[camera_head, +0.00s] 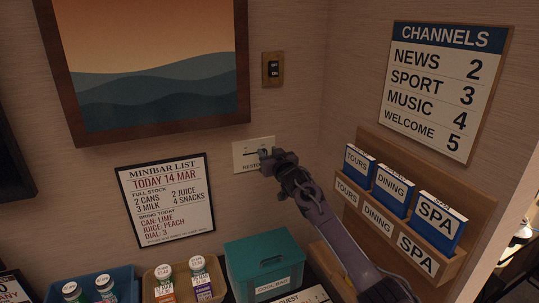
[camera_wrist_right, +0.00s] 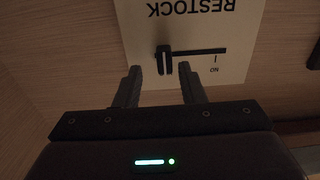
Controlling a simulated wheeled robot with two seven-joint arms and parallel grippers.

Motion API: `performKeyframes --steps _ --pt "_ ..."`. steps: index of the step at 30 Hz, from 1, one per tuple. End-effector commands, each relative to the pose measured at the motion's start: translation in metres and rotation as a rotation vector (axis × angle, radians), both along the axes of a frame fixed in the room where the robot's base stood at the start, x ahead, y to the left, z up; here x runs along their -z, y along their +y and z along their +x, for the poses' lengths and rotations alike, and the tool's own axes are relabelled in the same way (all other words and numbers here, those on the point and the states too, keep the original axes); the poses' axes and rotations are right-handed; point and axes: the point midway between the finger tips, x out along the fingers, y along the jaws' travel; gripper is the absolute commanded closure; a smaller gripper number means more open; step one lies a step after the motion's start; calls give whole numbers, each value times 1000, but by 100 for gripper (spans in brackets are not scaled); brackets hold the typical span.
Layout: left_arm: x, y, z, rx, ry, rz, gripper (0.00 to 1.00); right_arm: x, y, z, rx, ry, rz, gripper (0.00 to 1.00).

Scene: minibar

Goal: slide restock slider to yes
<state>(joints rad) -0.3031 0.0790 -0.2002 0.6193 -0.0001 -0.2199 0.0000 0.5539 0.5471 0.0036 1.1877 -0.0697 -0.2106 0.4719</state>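The restock slider panel (camera_head: 242,163) is a cream plate on the wall, with a dark horizontal slot. In the right wrist view the panel (camera_wrist_right: 240,75) is upside down, with RESTOCK and NO legible. The black slider knob (camera_wrist_right: 164,60) is at the slot's left end there, the end away from NO. No YES label is legible. My right gripper (camera_head: 266,153) is in front of the panel's right part and hides the knob in the head view. Its fingers (camera_wrist_right: 161,75) are open, one on each side of the knob in the picture; I see no contact. My left gripper is out of view.
A wall switch (camera_head: 272,69) is above the panel and a framed minibar list (camera_head: 166,200) is lower left. A teal cool bag box (camera_head: 262,258) and bottle trays stand below. A wooden card rack (camera_head: 372,200) is on the right wall.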

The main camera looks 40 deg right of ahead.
Motion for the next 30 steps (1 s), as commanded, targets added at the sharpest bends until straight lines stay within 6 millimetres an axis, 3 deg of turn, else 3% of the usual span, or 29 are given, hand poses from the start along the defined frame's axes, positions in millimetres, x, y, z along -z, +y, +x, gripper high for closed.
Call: performKeyframes --steps 5,19,30 --pt "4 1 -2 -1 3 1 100 2 2 -7 -1 1 0 64" --pt "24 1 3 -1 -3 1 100 4 15 -67 0 2 -1 64" --pt "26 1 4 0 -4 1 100 0 17 -77 2 1 1 64"
